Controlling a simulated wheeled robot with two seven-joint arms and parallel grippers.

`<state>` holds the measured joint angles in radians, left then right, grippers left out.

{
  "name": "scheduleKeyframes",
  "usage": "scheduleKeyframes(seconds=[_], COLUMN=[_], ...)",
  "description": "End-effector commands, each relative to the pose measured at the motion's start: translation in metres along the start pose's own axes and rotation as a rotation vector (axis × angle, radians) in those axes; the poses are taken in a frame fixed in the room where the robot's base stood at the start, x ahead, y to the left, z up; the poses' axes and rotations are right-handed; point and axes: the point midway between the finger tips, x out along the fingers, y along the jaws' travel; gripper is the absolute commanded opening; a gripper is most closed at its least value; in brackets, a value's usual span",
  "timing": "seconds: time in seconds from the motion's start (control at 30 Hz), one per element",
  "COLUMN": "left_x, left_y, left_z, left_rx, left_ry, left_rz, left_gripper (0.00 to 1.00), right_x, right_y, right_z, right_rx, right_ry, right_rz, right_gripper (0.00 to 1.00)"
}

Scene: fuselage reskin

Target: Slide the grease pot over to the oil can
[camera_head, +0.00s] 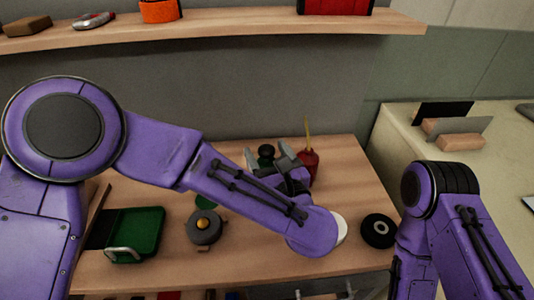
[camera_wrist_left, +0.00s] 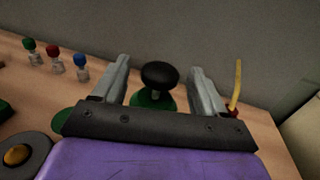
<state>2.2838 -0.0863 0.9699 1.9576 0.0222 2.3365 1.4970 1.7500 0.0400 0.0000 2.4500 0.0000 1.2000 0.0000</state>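The likely grease pot, green with a round black knob (camera_head: 266,151), stands near the back of the wooden bench; it also shows in the left wrist view (camera_wrist_left: 154,101). My left gripper (camera_head: 268,156) is open, with one finger on each side of the knob and visible gaps in the left wrist view (camera_wrist_left: 158,68). The red oil can (camera_head: 309,165) with a thin yellow spout stands just right of the right-hand finger; mostly its spout shows in the left wrist view (camera_wrist_left: 237,84). The pot's lower part is partly hidden. My right gripper is out of view.
Left on the bench (camera_head: 340,150) are a green tray (camera_head: 146,232) and a grey round item with a yellow centre (camera_head: 204,228). A black ring (camera_head: 379,230) lies at right. Several small bottles (camera_wrist_left: 54,58) stand at back left. A shelf (camera_head: 230,22) hangs above.

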Motion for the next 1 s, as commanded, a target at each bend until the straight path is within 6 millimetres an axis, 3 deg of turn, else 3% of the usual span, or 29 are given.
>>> scheduleKeyframes(seconds=[0.27,0.7,1.0], left_x=[-0.009,-0.094,-0.106], left_y=[-0.001,-0.001,0.000], left_z=[-0.001,-0.001,0.000], left_rx=[0.001,0.001,0.001], left_ry=[-0.001,-0.003,0.000], left_rz=[-0.003,-0.003,0.000], left_gripper=[0.72,0.72,0.72], right_x=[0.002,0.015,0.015], right_y=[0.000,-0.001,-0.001], right_z=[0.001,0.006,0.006], right_rx=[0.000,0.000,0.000], right_ry=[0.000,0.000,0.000], right_rz=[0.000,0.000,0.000], right_gripper=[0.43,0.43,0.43])
